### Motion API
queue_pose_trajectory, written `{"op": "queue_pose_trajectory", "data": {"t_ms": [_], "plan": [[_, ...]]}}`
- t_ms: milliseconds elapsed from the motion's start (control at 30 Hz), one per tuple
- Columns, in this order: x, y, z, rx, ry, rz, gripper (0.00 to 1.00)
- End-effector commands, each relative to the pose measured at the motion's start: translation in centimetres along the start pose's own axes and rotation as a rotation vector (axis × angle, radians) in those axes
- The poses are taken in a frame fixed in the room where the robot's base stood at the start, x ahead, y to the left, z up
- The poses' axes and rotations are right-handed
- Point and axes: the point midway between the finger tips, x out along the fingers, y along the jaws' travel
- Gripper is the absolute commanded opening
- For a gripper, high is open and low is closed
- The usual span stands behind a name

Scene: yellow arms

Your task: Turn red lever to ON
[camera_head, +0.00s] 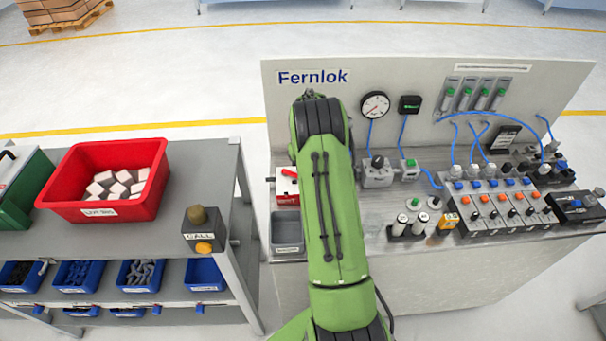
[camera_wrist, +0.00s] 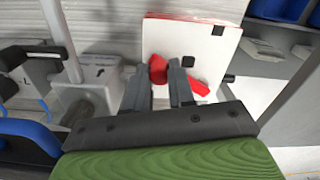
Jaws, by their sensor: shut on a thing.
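In the wrist view, the red lever (camera_wrist: 198,87) lies across the white face of the box (camera_wrist: 205,45). My gripper (camera_wrist: 158,74) is shut on a red part of the lever, which shows between the two grey fingertips. In the head view my gripper is hidden behind my arm. No ON or OFF marking is legible.
A grey tray (camera_head: 287,231) sits in front of the box. To the right are a regulator (camera_head: 376,172) and a valve row (camera_head: 500,205). A red bin (camera_head: 106,180) and a call button post (camera_head: 203,232) stand on the left table, across a gap.

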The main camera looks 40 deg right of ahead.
Motion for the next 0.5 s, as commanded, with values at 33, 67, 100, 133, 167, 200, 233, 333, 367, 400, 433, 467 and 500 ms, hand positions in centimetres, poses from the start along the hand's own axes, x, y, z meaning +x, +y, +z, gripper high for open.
{"op": "queue_pose_trajectory", "data": {"t_ms": [33, 67, 100, 133, 167, 200, 233, 333, 367, 400, 433, 467, 500], "plan": [[-0.1, 0.18, -0.26, -0.025, 0.005, 0.001, 0.0], [-0.12, 0.26, -0.36, -0.038, 0.005, 0.002, 0.0], [-0.13, 0.34, -0.45, -0.057, 0.006, 0.002, 0.0], [-0.13, 0.4, -0.51, -0.069, 0.006, 0.001, 0.0], [-0.14, 0.46, -0.57, -0.08, 0.006, 0.002, 0.0], [-0.15, 0.52, -0.65, -0.093, 0.006, 0.002, 0.0], [-0.16, 0.57, -0.7, -0.101, 0.006, 0.002, 0.0], [-0.14, 0.67, -0.79, -0.123, 0.005, 0.002, 0.0], [-0.14, 0.68, -0.81, -0.127, 0.005, 0.002, 0.0], [-0.14, 0.7, -0.84, -0.132, 0.005, 0.002, 0.0], [-0.14, 0.71, -0.85, -0.135, 0.005, 0.002, 0.0], [-0.14, 0.72, -0.87, -0.137, 0.005, 0.002, 0.0], [-0.14, 0.73, -0.88, -0.139, 0.005, 0.002, 0.0]]}}
